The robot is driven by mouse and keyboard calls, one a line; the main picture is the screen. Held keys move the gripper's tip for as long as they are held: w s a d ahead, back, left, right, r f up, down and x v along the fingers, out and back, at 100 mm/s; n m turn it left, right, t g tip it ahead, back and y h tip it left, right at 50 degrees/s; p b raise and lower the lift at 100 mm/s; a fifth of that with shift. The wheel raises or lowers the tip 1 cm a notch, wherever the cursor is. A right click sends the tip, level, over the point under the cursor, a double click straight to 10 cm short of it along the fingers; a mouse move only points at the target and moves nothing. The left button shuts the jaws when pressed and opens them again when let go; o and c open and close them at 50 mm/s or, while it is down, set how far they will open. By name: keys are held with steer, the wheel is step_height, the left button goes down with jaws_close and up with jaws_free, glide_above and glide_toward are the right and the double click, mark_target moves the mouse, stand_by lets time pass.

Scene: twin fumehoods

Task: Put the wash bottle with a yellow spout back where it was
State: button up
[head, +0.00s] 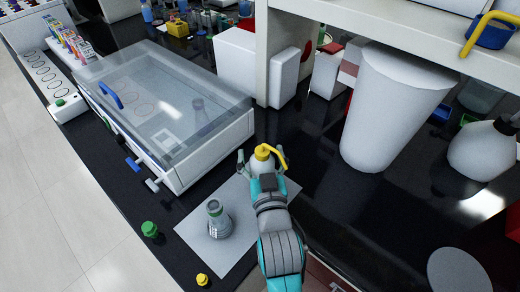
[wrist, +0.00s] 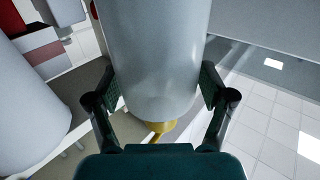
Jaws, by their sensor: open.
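The wash bottle (head: 262,167) has a pale body and a yellow cap with a bent yellow spout. It is by the far edge of the white sheet (head: 243,237) in the head view. My gripper (head: 262,158) is open, with one finger on each side of the bottle. In the wrist view the bottle body (wrist: 155,55) fills the middle between the spread fingers of my gripper (wrist: 158,95), and the yellow spout shows at the bottom. The bottle's base is hidden behind my gripper in the head view, so I cannot tell what it rests on.
A flask (head: 217,218) stands on the sheet, close to my arm. A green cap (head: 149,229) and a yellow cap (head: 202,280) lie nearby. A clear-lidded box (head: 165,100) is to the left. A big white cylinder (head: 390,110) stands right, with dark bench free before it.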

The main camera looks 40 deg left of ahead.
mark_target(264, 171)
steer(key=v, duration=1)
steer(key=shift+s+d, duration=0.1)
